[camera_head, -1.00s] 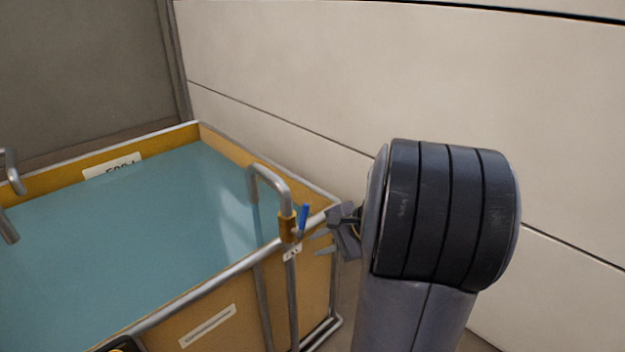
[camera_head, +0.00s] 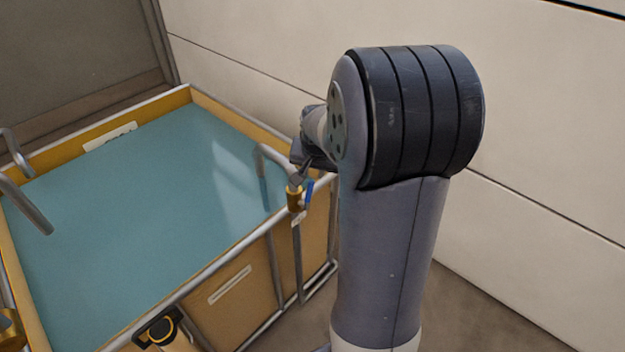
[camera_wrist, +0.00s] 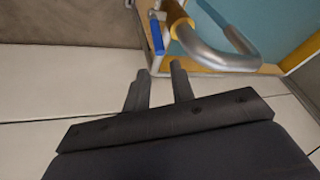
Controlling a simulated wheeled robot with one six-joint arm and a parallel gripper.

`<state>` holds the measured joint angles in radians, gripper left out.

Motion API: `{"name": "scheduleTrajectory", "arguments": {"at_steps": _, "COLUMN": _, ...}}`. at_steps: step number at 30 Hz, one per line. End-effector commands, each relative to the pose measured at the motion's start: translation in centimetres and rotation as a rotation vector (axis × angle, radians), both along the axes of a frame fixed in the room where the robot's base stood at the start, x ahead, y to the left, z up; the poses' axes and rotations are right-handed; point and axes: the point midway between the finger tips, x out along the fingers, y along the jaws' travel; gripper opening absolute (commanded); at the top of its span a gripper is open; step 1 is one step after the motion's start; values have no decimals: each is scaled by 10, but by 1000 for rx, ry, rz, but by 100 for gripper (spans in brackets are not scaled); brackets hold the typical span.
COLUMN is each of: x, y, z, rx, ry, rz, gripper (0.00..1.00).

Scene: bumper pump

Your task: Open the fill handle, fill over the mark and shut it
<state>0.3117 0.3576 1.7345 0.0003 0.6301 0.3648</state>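The blue fill handle (camera_head: 308,191) sits on a brass valve (camera_head: 294,198) at the near right part of the tank's rim. A bent grey pipe (camera_head: 269,152) rises from this valve over the water. In the wrist view the handle (camera_wrist: 157,37) stands upright just beyond my fingertips, with the pipe (camera_wrist: 212,55) to its right. My gripper (camera_wrist: 160,68) is open and empty, its two fingers apart. In the head view my wrist is above and behind the valve, and my fingers are mostly hidden. The tank (camera_head: 250,240) holds blue-green water. I cannot make out a fill mark.
Other grey pipes (camera_head: 28,207) reach over the tank's left side. A black and yellow fitting (camera_head: 160,330) is on the near side, low in the view. A white label (camera_head: 110,137) is on the far wall. A pale panelled wall (camera_head: 550,110) stands at the right.

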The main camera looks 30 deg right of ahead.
Motion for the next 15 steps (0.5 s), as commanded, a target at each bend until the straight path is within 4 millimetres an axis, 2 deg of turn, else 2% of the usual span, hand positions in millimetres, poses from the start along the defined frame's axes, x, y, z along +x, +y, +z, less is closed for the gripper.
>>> {"name": "scheduleTrajectory", "arguments": {"at_steps": 6, "x": 14, "y": -5, "z": -39, "rx": 3, "ry": 4, "rz": -1, "gripper": 24}}
{"name": "scheduleTrajectory", "arguments": {"at_steps": 15, "x": 31, "y": -10, "z": -74, "rx": 2, "ry": 1, "rz": -2, "gripper": 24}}
